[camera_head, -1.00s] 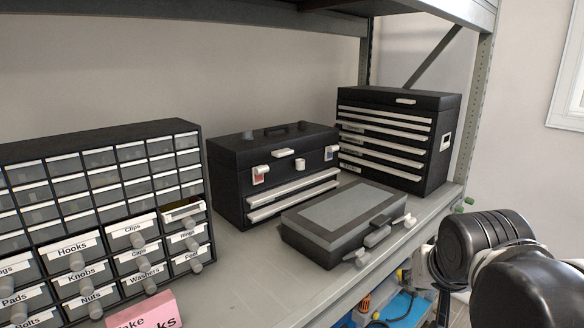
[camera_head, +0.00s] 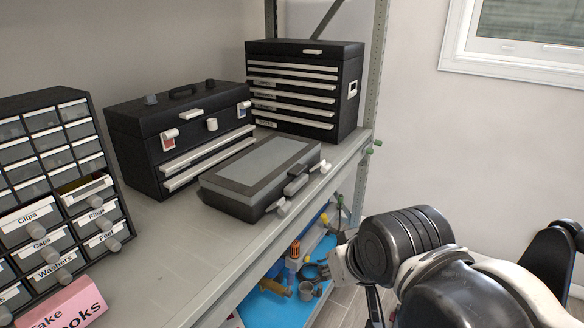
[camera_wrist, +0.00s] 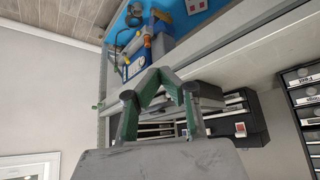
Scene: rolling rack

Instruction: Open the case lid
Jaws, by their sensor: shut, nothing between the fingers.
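The case (camera_head: 265,165) is a flat dark box with a grey panel on its lid. It lies on the shelf in the head view, its lid shut. Its handle (camera_head: 296,184) is on the front side, between two light grey latches (camera_head: 284,207) that stick out. In the wrist view the case (camera_wrist: 208,92) is partly hidden behind a finger. My gripper (camera_wrist: 162,75) shows there with green-lined fingers, shut and empty, apart from the case. In the head view my arm is at the lower right, off the shelf; the fingertips are not clear there.
A black toolbox (camera_head: 180,130) stands behind and left of the case, and a drawer chest (camera_head: 305,90) behind it. A small-parts cabinet (camera_head: 55,180) and a pink label (camera_head: 65,305) are at left. The metal shelf (camera_head: 165,255) has bare room in front. Tools lie on a blue lower shelf (camera_head: 265,308).

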